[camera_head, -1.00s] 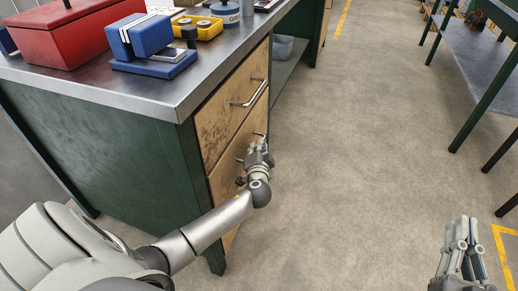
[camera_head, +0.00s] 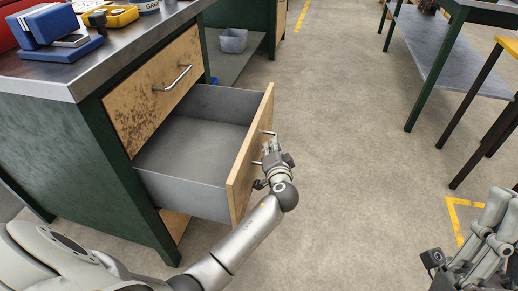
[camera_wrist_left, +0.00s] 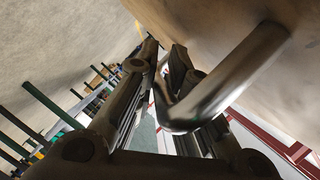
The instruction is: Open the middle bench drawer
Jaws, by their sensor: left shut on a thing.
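The middle bench drawer (camera_head: 190,150) is pulled well out of the green workbench (camera_head: 70,160), and its grey inside looks empty. Its wooden front (camera_head: 245,165) faces right. My left gripper (camera_head: 270,152) is at that front, shut on the drawer's metal handle (camera_wrist_left: 215,85). In the left wrist view the handle bar runs between the fingers (camera_wrist_left: 165,90). The gripper hides part of the handle in the head view. My right gripper (camera_head: 490,235) is at the lower right, away from the bench and partly cut off; its finger state is unclear.
A closed upper drawer (camera_head: 155,90) with a bar handle sits above the open one. A metal table (camera_head: 440,50) stands at the right. The floor between is clear.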

